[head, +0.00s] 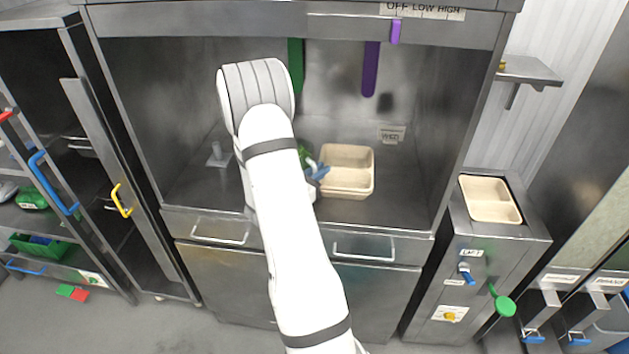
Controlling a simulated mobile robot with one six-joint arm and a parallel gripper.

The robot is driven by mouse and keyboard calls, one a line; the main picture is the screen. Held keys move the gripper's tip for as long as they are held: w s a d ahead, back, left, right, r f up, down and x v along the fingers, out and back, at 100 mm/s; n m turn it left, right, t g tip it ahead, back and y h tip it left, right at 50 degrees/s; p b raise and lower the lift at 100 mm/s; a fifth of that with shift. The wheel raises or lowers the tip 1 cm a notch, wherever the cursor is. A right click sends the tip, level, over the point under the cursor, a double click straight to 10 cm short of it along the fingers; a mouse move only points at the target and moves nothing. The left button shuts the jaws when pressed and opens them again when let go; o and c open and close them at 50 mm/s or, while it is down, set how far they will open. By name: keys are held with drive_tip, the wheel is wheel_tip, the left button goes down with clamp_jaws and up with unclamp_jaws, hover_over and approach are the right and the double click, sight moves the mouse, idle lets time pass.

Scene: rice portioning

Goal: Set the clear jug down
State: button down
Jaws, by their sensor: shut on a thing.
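I cannot make out the clear jug; my own white arm covers the middle of the steel bay (400,190). My gripper is hidden behind the arm, so its jaws and anything in them do not show. Small blue and green parts (317,171) stick out at the arm's right side, by the left edge of a beige tray (347,194). I cannot tell what they belong to.
The tray stands on the bay floor, with free floor to its right. A small grey stand (218,157) is at the left. Green (295,66) and purple (370,70) strips hang above. Another beige tray (490,200) sits in the right-hand unit.

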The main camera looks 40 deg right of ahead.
drive_tip(key=f, duration=0.2)
drive_tip(key=f+p, duration=0.1)
drive_tip(key=f, duration=0.2)
drive_tip(key=shift+w+a, duration=0.15)
drive_tip(key=shift+w, duration=0.05)
drive_tip(key=shift+s, duration=0.1)
drive_tip(key=shift+f, duration=0.1)
drive_tip(key=shift+f, duration=0.15)
drive_tip(key=c, duration=1.5)
unclamp_jaws()
drive_tip(key=shift+o, duration=0.2)
